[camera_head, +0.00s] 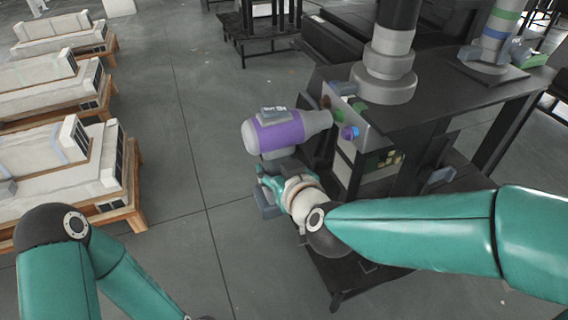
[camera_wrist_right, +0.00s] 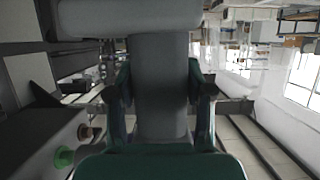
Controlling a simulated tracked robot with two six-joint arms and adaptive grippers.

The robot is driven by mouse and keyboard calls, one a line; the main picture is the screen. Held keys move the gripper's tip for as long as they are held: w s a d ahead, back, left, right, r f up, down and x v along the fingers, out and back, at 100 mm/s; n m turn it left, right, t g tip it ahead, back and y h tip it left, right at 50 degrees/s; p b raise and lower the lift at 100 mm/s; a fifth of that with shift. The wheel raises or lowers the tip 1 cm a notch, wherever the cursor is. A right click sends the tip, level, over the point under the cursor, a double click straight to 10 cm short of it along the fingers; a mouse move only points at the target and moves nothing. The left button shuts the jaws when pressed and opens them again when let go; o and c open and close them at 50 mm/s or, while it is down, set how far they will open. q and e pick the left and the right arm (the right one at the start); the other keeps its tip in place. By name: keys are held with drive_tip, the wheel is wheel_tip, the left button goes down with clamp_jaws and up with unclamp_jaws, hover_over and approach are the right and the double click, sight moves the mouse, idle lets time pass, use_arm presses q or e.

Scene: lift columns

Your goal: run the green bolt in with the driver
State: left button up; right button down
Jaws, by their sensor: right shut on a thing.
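The driver (camera_head: 285,132), grey with a purple band, is held level off the floor, its nose pointing right at the panel. My right gripper (camera_head: 270,172) is below it, shut on its grey handle. In the right wrist view the handle (camera_wrist_right: 160,95) stands between the two green fingers. The green bolt (camera_head: 339,115) is on the panel just beyond the driver's nose; I cannot tell whether they touch. The green bolt also shows in the right wrist view (camera_wrist_right: 63,157), at lower left. Only my left arm shows at lower left; its gripper is out of frame.
The panel (camera_head: 372,143) also bears a reddish-brown bolt (camera_head: 326,101) and a blue-purple bolt (camera_head: 351,133). A dark bench (camera_head: 440,105) with grey columns stands behind it. White units on wooden pallets line the left. The floor between is clear.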

drive_tip(key=shift+s+a+r+p, duration=0.1)
drive_tip(key=shift+s+a+p, duration=0.15)
drive_tip(key=shift+a, duration=0.4)
drive_tip(key=shift+s+a+p, duration=0.1)
drive_tip(key=shift+a+p, duration=0.15)
drive_tip(key=shift+a, duration=0.35)
drive_tip(key=a, duration=0.2)
drive_tip(key=s+a+p, duration=0.1)
drive_tip(key=a, duration=0.1)
drive_tip(key=shift+s+p, duration=0.15)
drive_tip(key=shift+p, duration=0.15)
